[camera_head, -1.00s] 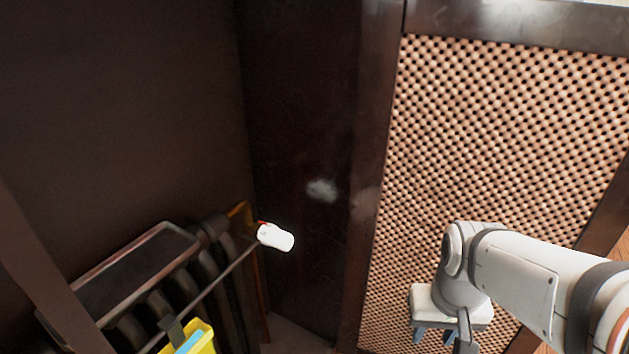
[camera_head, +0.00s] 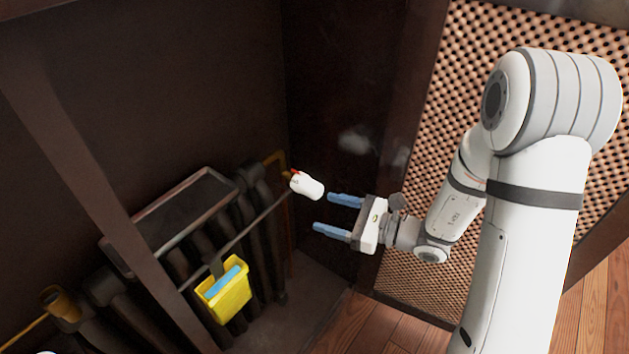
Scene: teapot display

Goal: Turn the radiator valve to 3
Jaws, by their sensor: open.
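The white radiator valve (camera_head: 308,187) sits at the upper right end of the dark radiator (camera_head: 255,195). It has a small red mark at its left end; any numbers on it are too small to read. My gripper (camera_head: 323,211) is open and empty, with its two blue fingers pointing left. The upper finger's tip is close to the valve's right end in the picture. The lower finger is below and to the right of the valve. I cannot tell whether the upper finger touches the valve.
A yellow container (camera_head: 228,299) with a blue item hangs on the radiator's front rail. A dark tray (camera_head: 185,212) lies over the radiator. A dark post (camera_head: 100,190) crosses at the left. A woven panel (camera_head: 450,100) stands behind my arm. Wooden floor (camera_head: 385,330) shows below.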

